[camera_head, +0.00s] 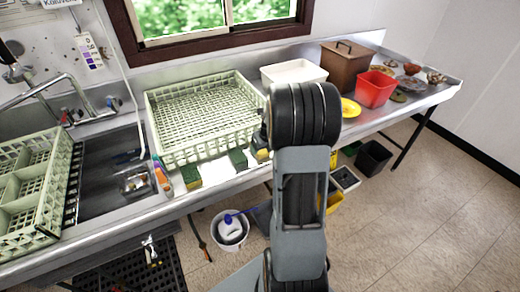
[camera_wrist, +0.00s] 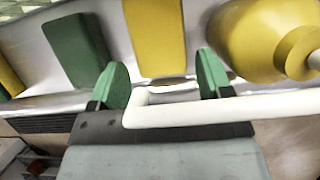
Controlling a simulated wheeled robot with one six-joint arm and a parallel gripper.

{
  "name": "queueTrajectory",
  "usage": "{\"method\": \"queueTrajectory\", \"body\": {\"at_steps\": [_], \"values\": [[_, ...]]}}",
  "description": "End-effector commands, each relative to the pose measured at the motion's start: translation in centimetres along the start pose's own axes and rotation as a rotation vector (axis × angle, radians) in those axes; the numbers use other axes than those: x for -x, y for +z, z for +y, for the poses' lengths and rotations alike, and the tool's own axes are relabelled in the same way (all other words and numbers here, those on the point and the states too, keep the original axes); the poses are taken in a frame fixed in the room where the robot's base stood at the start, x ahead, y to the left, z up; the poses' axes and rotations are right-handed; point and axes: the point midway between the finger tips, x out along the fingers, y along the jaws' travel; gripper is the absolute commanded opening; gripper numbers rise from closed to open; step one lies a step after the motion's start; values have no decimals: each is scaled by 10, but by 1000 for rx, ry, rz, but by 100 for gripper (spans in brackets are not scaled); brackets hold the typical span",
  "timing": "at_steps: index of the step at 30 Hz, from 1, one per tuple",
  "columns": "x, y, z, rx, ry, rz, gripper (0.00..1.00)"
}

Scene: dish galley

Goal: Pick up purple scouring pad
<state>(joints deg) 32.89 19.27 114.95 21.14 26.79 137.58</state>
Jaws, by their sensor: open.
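I cannot make out a purple scouring pad in either view. In the wrist view my gripper (camera_wrist: 163,78) shows two green fingertips, apart, with a yellow block (camera_wrist: 155,38) just beyond the gap. A green block (camera_wrist: 76,48) lies to the left of the yellow one. A rounded yellow object (camera_wrist: 262,40) is close by on the right. A white bar (camera_wrist: 200,112) crosses in front of the fingers; I cannot tell what it belongs to. In the head view my arm hides the gripper.
A pale green dish rack (camera_head: 205,112) stands on the steel counter. A white bin (camera_head: 293,72), brown box (camera_head: 345,66) and red tub (camera_head: 374,89) stand right. A white bucket (camera_head: 230,238) stands below.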

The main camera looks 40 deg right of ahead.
Motion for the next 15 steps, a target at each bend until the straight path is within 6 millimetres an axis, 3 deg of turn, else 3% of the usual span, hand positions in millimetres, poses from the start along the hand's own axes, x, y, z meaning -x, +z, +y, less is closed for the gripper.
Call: {"method": "queueTrajectory", "body": {"at_steps": [6,15], "values": [[-24,1,0,1,1,1,72],[-28,1,0,1,0,0,72]]}}
